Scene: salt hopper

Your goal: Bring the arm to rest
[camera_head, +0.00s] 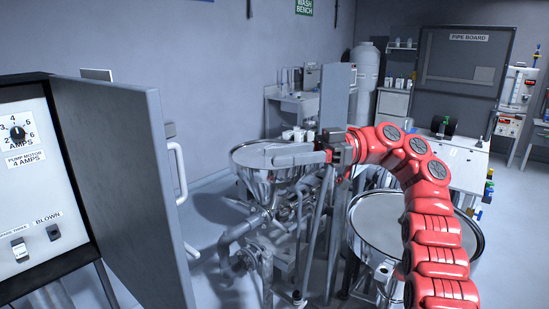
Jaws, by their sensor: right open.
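My right arm (432,240) is red and jointed. It rises from the lower right and bends over to the left. My right gripper (290,158) points left at its end, with its grey fingers over or in front of the steel hopper (262,184). I see nothing held in it. I cannot tell whether the fingers touch the hopper's rim. My left gripper is out of view.
A control panel (24,185) with a knob and switches stands at left, its grey door (120,190) swung open. A round steel vessel (375,225) stands behind my arm. Pipes and a pump (250,262) sit below the hopper. A bench (290,105) stands behind.

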